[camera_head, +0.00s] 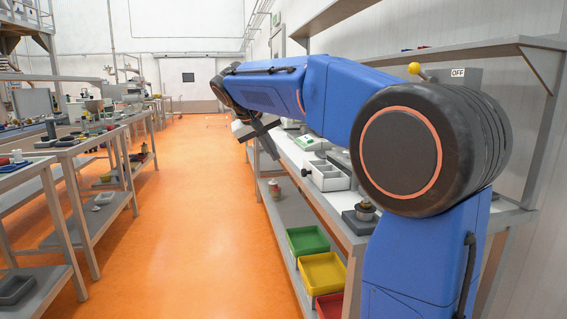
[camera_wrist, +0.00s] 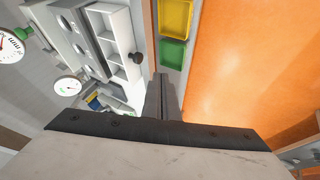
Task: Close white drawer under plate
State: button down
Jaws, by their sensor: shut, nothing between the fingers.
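The white drawer (camera_head: 327,177) sits at the bench's front edge, pulled out so that its open compartments show. It also shows in the wrist view (camera_wrist: 125,32), with a dark round knob (camera_wrist: 136,58) on its front. In the head view the knob (camera_head: 306,173) faces the aisle. My gripper (camera_head: 268,145) is above the aisle side of the bench, beyond the drawer. In the wrist view my gripper's fingers (camera_wrist: 162,88) are together and empty, apart from the knob. I cannot clearly make out the plate.
Green (camera_head: 308,240) and yellow (camera_head: 322,272) bins are below the bench front. Gauges (camera_wrist: 68,87) stand on the bench behind the drawer. The orange floor (camera_head: 190,200) of the aisle is clear. A wall shelf (camera_head: 450,50) is above the bench.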

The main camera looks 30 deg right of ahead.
aim_at(323, 167)
jog(key=w+d+f, duration=0.1)
jog(key=d+f, duration=0.6)
jog(key=d, duration=0.2)
jog(key=shift+w+f, duration=0.2)
jog(key=shift+w, duration=0.05)
jog(key=s+d, duration=0.1)
jog(key=d, duration=0.2)
jog(key=s+d, duration=0.1)
jog(key=d, duration=0.5)
jog(key=shift+s+d, duration=0.35)
jog(key=shift+s, duration=0.05)
